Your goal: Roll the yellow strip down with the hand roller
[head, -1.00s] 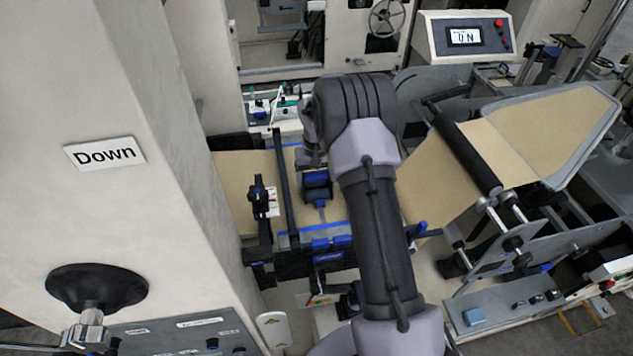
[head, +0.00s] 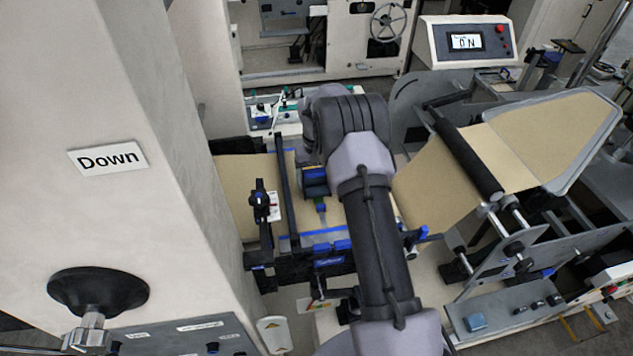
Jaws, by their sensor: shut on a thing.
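My arm reaches over the brown kraft web (head: 230,185). My gripper (head: 315,183) shows only in part, as a dark and blue block below the wrist, low over the web between the clamp bars. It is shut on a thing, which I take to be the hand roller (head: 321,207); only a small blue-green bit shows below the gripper. Whether the roller touches the web cannot be told. I cannot make out the yellow strip clearly; the wrist and gripper hide much of the web there.
A dark bar (head: 285,190) crosses the web left of the gripper, with a black and blue clamp (head: 261,205) beside it. A dark guide roller (head: 467,158) stands at right. A tall beige column (head: 130,215) marked "Down" fills the left. A control box (head: 467,42) stands behind.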

